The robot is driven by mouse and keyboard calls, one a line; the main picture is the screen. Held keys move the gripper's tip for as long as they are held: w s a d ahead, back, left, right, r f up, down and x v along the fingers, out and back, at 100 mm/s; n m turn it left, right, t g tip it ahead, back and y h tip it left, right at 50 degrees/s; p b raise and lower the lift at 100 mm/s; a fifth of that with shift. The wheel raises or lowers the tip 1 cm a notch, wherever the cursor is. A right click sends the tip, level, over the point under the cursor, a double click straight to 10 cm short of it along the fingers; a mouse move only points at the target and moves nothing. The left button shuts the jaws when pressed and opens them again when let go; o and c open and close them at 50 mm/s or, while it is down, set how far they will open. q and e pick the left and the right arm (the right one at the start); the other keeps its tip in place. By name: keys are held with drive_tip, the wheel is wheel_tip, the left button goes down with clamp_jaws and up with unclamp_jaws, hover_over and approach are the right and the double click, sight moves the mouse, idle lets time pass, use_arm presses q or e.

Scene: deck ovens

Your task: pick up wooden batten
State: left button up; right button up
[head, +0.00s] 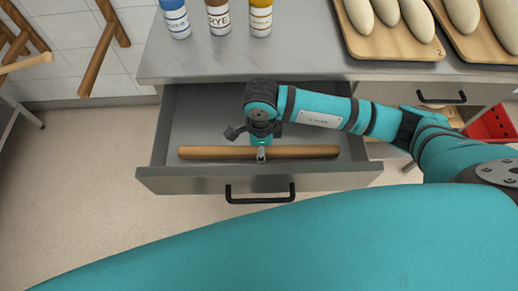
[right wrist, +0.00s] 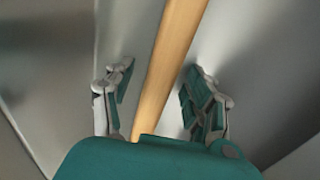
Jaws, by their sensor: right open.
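The wooden batten (head: 207,153) lies across the bottom of an open drawer (head: 195,120), near the drawer's front wall. My right gripper (head: 261,154) is down in the drawer over the middle of the batten. In the right wrist view the batten (right wrist: 168,70) runs between the two fingers of the right gripper (right wrist: 157,95). The fingers are open, with a gap showing on each side of the batten. The wrist hides the batten's near part in that view. My left gripper is in neither view.
The drawer's front has a black handle (head: 260,194). Above it is a steel counter (head: 300,62) with several labelled bottles (head: 219,16) and wooden boards of dough (head: 392,43). A red crate (head: 492,124) stands at the right. Wooden poles (head: 98,58) are at the left.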

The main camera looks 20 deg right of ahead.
drive_tip(key=shift+c, duration=0.2)
clamp_jaws()
drive_tip(key=shift+r, duration=0.15)
